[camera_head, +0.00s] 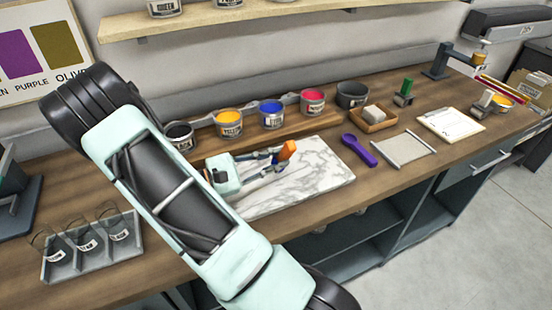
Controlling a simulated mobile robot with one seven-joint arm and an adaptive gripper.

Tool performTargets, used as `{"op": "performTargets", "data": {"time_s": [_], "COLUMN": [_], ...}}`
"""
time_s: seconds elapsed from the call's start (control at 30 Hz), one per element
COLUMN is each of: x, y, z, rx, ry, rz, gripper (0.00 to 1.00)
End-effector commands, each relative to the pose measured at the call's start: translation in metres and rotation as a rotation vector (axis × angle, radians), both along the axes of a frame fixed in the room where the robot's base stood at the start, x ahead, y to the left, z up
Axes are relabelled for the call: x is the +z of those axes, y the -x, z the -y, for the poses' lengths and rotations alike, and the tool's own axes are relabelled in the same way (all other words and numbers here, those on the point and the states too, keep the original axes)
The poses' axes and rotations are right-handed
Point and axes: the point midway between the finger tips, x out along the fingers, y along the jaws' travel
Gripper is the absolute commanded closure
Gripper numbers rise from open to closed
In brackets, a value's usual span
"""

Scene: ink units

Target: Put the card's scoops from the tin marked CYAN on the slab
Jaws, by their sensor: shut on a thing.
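The pale marble slab (315,178) lies on the bench in front of the tins. The tool's lower end is too small to make out. The tin with blue paint (271,114) stands behind the slab; its label is too small to read surely, but it may be CYAN. It stands between the yellow tin (229,123) and the red-pink tin (313,101).
A black-paint tin (180,136) and a dark grey pot (351,95) flank the row.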

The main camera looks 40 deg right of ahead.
Motion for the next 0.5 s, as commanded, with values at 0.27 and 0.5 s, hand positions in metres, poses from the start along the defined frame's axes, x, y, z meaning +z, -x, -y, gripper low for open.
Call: {"op": "performTargets", "data": {"time_s": [0.27, 0.5], "x": [-0.0058, -0.0101], "y": [-0.0001, -0.0001], "z": [0.0000, 0.0000], "rx": [0.000, 0.000], "ry": [0.000, 0.000], "rz": [0.000, 0.000], "gripper": [1.00, 1.00]}}
